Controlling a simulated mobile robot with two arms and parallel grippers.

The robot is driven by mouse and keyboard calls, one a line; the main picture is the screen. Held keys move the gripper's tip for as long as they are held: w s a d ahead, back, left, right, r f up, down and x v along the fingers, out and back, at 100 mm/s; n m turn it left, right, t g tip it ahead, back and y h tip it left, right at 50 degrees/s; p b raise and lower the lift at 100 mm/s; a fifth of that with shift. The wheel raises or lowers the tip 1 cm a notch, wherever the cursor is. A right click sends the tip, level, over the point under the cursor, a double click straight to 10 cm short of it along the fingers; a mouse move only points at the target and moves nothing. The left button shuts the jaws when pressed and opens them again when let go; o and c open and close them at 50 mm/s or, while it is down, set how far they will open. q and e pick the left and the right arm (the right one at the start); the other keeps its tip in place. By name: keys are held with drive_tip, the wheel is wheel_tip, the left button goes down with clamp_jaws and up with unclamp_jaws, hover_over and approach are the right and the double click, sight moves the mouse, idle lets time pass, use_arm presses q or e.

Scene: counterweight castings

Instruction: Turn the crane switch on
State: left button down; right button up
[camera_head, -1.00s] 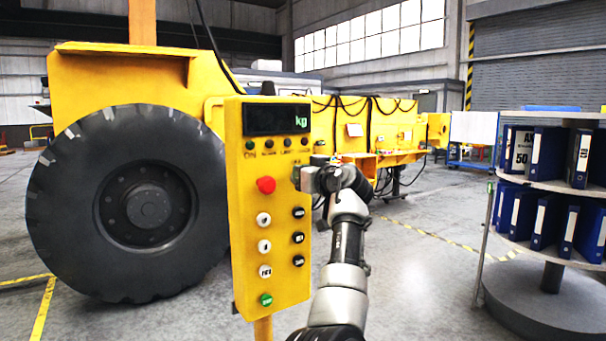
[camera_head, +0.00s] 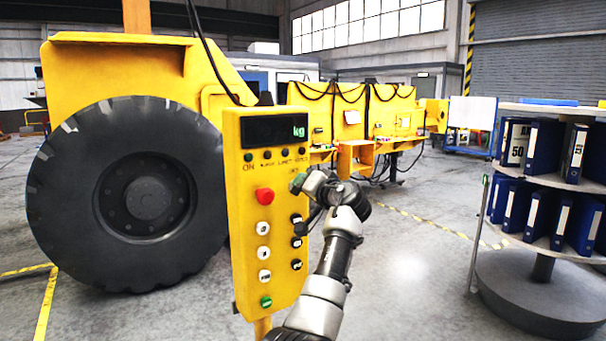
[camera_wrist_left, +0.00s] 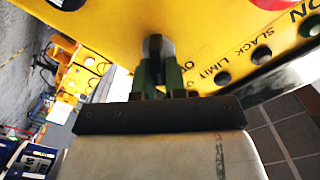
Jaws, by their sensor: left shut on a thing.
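A yellow control panel (camera_head: 240,225) stands upright on a yellow post. It has a display, a red button and rows of white, black and green buttons. My left gripper (camera_head: 299,183) is at the panel's upper right side, below the row of small labelled lamps. In the left wrist view, the green fingers of my left gripper (camera_wrist_left: 158,72) are shut on a dark switch knob (camera_wrist_left: 155,45) on the yellow face. The lettering beside the knob is partly hidden, so its setting cannot be read. My right gripper is not in view.
A yellow machine with a large black wheel (camera_head: 125,195) stands close behind the panel on the left. A round shelf stand (camera_head: 545,250) with blue binders is on the right. Open grey floor (camera_head: 410,270) lies between the panel and the stand.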

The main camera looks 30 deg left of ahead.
use_arm(q)
drive_tip(key=m+p, duration=0.3)
drive_tip(key=m, duration=0.2)
drive_tip(key=shift+w+f+m+p, duration=0.2)
drive_tip(key=shift+m+p, duration=0.1)
drive_tip(key=shift+p, duration=0.1)
drive_tip(key=shift+d+f+m+p, duration=0.1)
drive_tip(key=shift+f+m+p, duration=0.15)
drive_tip(key=shift+m+p, duration=0.6)
drive_tip(key=shift+f+m+p, duration=0.2)
drive_tip(key=shift+m+p, duration=0.3)
drive_tip(key=shift+m, duration=0.65)
drive_tip(key=c, duration=1.2)
unclamp_jaws()
drive_tip(key=shift+w, duration=0.1)
drive_tip(key=b+v, duration=0.3)
drive_tip(key=v, duration=0.7)
drive_tip(key=shift+s+d+f, duration=0.1)
drive_tip(key=shift+s+d, duration=0.1)
drive_tip(key=shift+d, duration=0.15)
